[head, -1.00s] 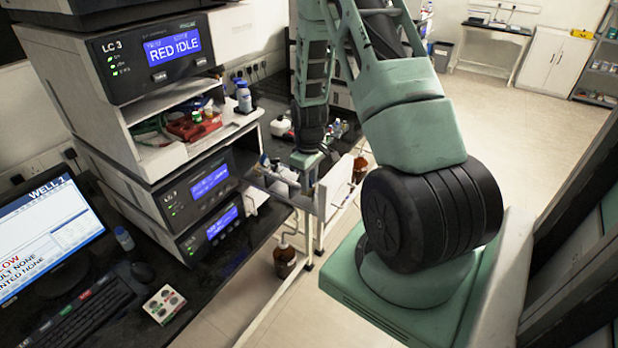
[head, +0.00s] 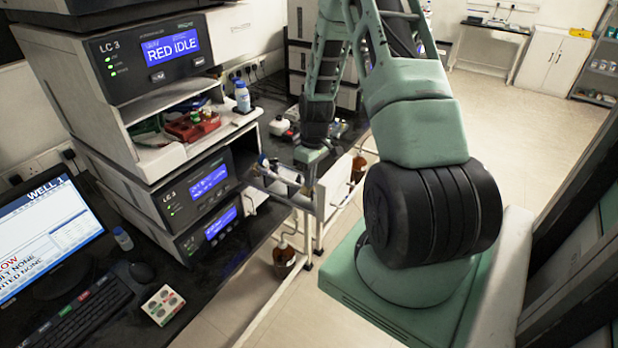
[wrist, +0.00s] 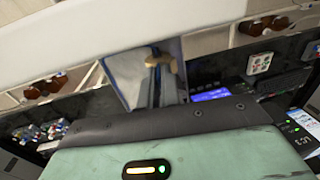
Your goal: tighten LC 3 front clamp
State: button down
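I cannot make out which part there is the front clamp. My gripper (head: 311,170) points down at this bracket; its fingertips are too small to read. In the wrist view, a brass-coloured knob (wrist: 160,62) sits on a grey piece (wrist: 127,76) beyond my green hand. Contact between fingers and knob cannot be told.
A wide white bar (wrist: 110,38) crosses close in the wrist view. A red tray (head: 192,126) and a blue-capped bottle (head: 242,96) are on the stack's shelf. Brown bottles (head: 284,257) hang near the bench edge. The floor at the right is clear.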

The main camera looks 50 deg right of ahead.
aim_at(315, 192)
jog(key=y, duration=0.2)
jog(key=d+y+b, duration=0.1)
jog(key=y, duration=0.1)
jog(key=shift+w+d+f, duration=0.1)
jog(key=shift+d+f, duration=0.1)
jog(key=shift+f, duration=0.15)
jog(key=y+b, duration=0.1)
jog(key=d+y+b, duration=0.1)
jog(key=y, duration=0.1)
jog(key=shift+w+f+g, duration=0.1)
jog(key=shift+f+g, duration=0.2)
jog(key=shift+f, duration=0.1)
jog(key=shift+d+y+b, duration=0.2)
jog(key=shift+y+b, duration=0.65)
jog(key=shift+y, duration=0.05)
jog(key=c, duration=1.6)
grip_release()
jog(key=shift+d, duration=0.1)
